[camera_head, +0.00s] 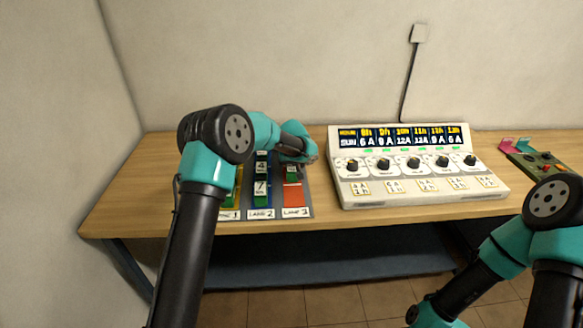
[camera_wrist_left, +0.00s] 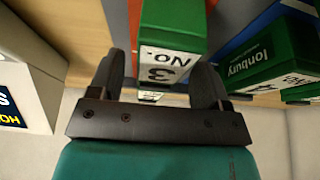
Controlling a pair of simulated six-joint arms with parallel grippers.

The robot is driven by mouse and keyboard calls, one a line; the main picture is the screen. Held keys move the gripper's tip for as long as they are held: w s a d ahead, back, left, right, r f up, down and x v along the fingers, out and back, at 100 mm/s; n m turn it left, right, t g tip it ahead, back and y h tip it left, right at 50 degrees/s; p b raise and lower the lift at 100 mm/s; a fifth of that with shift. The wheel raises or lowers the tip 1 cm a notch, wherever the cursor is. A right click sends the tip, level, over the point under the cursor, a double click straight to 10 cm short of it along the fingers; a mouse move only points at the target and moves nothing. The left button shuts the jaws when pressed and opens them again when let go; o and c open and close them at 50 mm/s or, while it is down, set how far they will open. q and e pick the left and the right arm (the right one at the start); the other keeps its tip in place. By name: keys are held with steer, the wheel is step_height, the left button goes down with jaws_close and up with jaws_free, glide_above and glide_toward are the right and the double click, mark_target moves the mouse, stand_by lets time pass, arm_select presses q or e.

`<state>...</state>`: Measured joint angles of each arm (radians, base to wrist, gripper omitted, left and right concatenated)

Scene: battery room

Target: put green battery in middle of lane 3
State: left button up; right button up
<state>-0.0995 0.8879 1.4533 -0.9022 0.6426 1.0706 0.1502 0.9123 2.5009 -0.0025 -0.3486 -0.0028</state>
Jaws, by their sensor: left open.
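A green battery (camera_wrist_left: 172,22) with a white label reading "No. 3" shows in the left wrist view, reaching in between the fingers of my left gripper (camera_wrist_left: 160,76). The jaws are open around its labelled end; I cannot tell whether they touch it. In the head view my left gripper (camera_head: 305,154) is over the far end of lane 3 (camera_head: 294,195), the red lane. A green battery (camera_head: 292,172) shows in that lane just in front of the gripper, partly hidden. The near part of lane 3 is bare. My right gripper is outside the frames.
Lane 2 (camera_head: 262,213), beside lane 3 on the left, holds green batteries; one labelled "Ionbury" (camera_wrist_left: 268,58) is close to the fingers in the wrist view. Lane 1 is partly hidden by my left arm. A white console (camera_head: 415,190) with knobs stands right of the lanes.

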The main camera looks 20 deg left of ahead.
arm_select(q)
steer(key=v, duration=0.9)
steer(key=shift+s+r, duration=0.15)
steer(key=shift+r, duration=0.15)
